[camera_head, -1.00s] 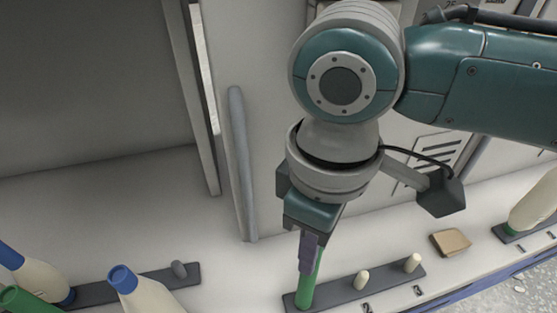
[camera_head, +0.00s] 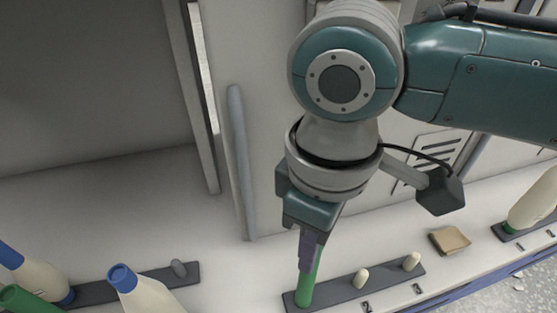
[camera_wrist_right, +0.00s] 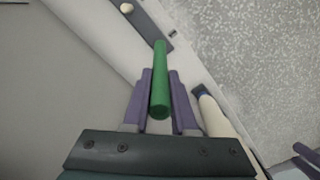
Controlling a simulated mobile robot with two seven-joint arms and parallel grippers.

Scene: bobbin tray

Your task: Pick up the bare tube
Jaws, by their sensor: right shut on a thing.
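The bare green tube (camera_head: 305,290) stands upright at the left end of a dark rack (camera_head: 338,291), its lower end at the rack. My right gripper (camera_head: 308,262) points down and is shut on the tube's upper part. In the right wrist view the tube (camera_wrist_right: 160,85) sits between the two purple fingers (camera_wrist_right: 159,100). The peg under the tube is hidden. Purple finger-like parts at the lower right edge of the wrist view look like my left gripper (camera_wrist_right: 306,160); its opening is unclear.
Two bare pegs stand on the same rack, one (camera_head: 361,279) near the tube. Wound bobbins stand left, one blue-tipped (camera_head: 140,290), and right (camera_head: 535,203). A grey vertical bar (camera_head: 241,165) rises behind the gripper.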

